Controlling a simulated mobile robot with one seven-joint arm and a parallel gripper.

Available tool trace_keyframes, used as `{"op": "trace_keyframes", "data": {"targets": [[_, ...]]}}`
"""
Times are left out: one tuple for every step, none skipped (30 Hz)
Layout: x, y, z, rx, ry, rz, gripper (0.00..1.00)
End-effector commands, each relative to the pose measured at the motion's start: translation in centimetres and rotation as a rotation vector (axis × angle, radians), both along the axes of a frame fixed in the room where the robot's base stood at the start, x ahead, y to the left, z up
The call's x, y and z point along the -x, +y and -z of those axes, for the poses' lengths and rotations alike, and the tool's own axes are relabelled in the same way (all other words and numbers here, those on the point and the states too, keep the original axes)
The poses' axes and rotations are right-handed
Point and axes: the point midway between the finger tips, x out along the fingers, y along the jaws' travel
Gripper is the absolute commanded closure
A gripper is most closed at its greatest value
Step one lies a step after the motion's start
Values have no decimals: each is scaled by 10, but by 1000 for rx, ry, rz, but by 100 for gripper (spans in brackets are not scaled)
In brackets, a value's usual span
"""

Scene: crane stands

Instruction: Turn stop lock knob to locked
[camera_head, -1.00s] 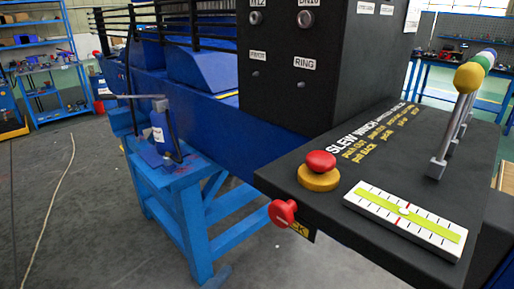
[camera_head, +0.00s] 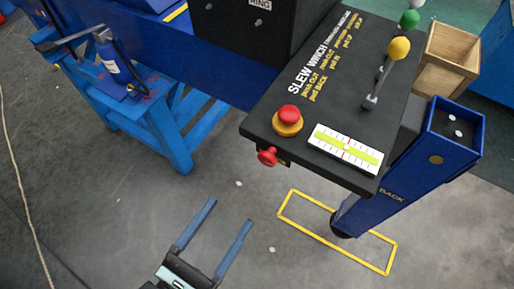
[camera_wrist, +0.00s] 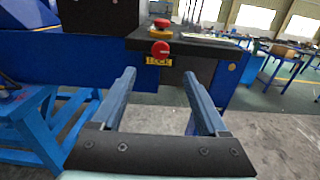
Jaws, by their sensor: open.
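The red stop lock knob (camera_head: 268,156) sticks out from the front edge of the black control panel (camera_head: 345,62). In the wrist view the knob (camera_wrist: 160,49) is seen face-on above a yellow label (camera_wrist: 158,61), whose text is partly hidden. A red mushroom button (camera_head: 289,113) on a yellow base sits on the panel top above the knob. My gripper (camera_head: 229,212) is open and empty, below and to the left of the knob and apart from it. In the wrist view the knob lies beyond the gap between the fingers (camera_wrist: 160,82).
Levers with coloured balls (camera_head: 398,49) and a white-and-green level gauge (camera_head: 346,149) are on the panel. A blue leg (camera_head: 388,196) stands at right over a yellow floor outline (camera_head: 330,243). A blue stand (camera_head: 150,120) with a pump is at left. The floor between is open.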

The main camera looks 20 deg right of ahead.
Motion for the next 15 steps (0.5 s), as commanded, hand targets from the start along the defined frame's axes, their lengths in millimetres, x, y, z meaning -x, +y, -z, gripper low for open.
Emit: {"op": "trace_keyframes", "data": {"targets": [[-2, -4, -1, 3, 2, 2, 23], [-4, -6, -1, 3, 2, 3, 23], [-8, -11, 0, 1, 2, 4, 23], [-11, -15, -1, 1, 2, 4, 23], [-14, -20, -1, 1, 2, 6, 23], [-19, -26, -2, 2, 1, 5, 23], [-23, -30, -2, 1, 0, 5, 23], [-27, -36, -2, 0, 0, 6, 23], [-32, -43, -2, 0, 0, 5, 23], [-36, -48, -2, 0, 0, 5, 23], [-40, -53, -2, 0, 0, 5, 23], [-45, -60, -2, -1, 1, 6, 23], [-49, -64, -2, -1, 0, 4, 23], [-53, -69, -2, -1, -1, 5, 23], [-57, -74, -2, -1, -2, 4, 23]]}}
